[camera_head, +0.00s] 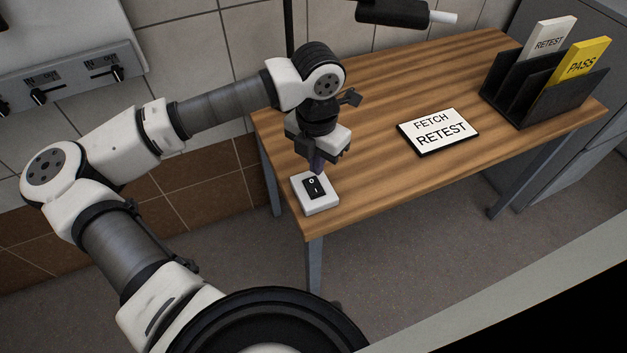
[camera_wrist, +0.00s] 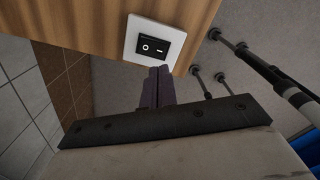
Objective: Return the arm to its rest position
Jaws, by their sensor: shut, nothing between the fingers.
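My arm reaches over the left end of the wooden table in the head view. My gripper (camera_head: 316,168) points down just above a white switch box (camera_head: 320,205) with a black rocker marked O and I. The gripper's fingers are together with nothing between them. In the wrist view my gripper (camera_wrist: 158,72) shows its closed fingers near the lower edge of the switch box (camera_wrist: 132,42). I cannot tell whether the fingertips touch the box.
The wooden table (camera_head: 375,100) carries a FETCH RETEST sign (camera_head: 437,131) and a black rack (camera_head: 530,95) with a white RETEST card (camera_head: 549,42) and a yellow PASS card (camera_head: 582,65). A wall panel with sliding levers (camera_head: 75,82) is at upper left. A dark lamp-like fixture (camera_head: 393,12) hangs above the table's back.

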